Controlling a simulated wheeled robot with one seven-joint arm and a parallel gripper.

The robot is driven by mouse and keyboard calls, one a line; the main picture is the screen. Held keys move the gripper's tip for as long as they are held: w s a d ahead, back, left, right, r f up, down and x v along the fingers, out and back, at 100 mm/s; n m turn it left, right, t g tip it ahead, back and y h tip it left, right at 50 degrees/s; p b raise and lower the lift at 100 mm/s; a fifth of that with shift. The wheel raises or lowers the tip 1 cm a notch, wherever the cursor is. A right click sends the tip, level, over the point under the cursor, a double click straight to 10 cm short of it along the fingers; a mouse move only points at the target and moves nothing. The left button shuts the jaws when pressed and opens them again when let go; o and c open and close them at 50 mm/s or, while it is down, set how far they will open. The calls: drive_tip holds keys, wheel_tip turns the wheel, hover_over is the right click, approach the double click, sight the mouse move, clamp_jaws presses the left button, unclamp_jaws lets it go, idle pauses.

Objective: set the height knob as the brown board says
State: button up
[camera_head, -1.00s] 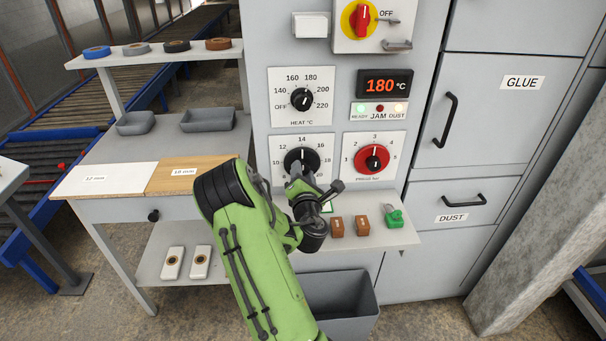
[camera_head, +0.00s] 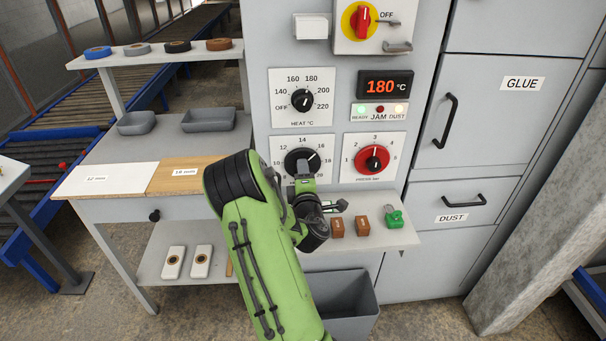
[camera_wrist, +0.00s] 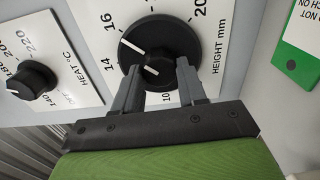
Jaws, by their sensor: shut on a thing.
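The black height knob (camera_head: 301,161) is on the grey machine front; it also shows in the wrist view (camera_wrist: 182,37). My gripper (camera_wrist: 160,80) is shut on the knob's raised grip, one finger on each side. The white line on the knob's disc points near 16, just on the 14 side in the wrist view. The brown board (camera_head: 210,168) lies on the bench at left, with a small label that seems to read 18 mm. In the head view my gripper (camera_head: 305,180) hides the knob's lower edge.
A white board (camera_head: 110,178) labelled 12 mm lies beside the brown one. The heat knob (camera_head: 302,99) and red pressure knob (camera_head: 373,158) are close by. A shelf below holds brown blocks (camera_head: 337,227) and a green padlock (camera_head: 394,218). A grey bin (camera_head: 345,300) stands beneath.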

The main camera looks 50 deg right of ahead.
idle(0.3)
drive_tip(key=o, duration=1)
drive_tip(key=shift+o, duration=0.2)
